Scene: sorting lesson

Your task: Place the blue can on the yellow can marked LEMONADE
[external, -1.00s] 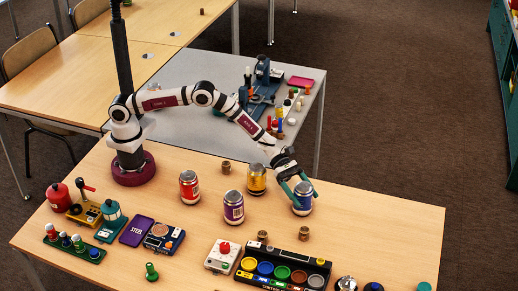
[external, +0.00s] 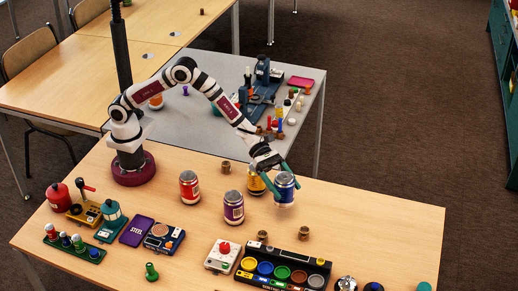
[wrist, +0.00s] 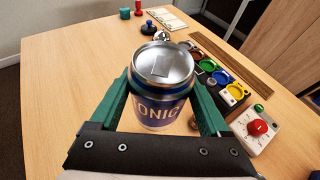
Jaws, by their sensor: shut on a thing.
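My gripper (external: 276,186) has its green fingers shut on the blue can (external: 285,190). In the wrist view the blue can (wrist: 158,92) stands between the fingers, its silver lid up, with TONIC on its label. In the external view it appears lifted off the table. The yellow can (external: 256,182) stands upright on the table just left of and behind the blue can. My gripper partly covers the yellow can, and its label is too small to read. It does not show in the wrist view.
A purple can (external: 234,207) and a red can (external: 189,186) stand to the left. Small brown pots (external: 303,233) stand nearby. A tray with coloured cups (external: 283,270) and a white box with a red knob (external: 222,256) lie at the front. The table's right side is clear.

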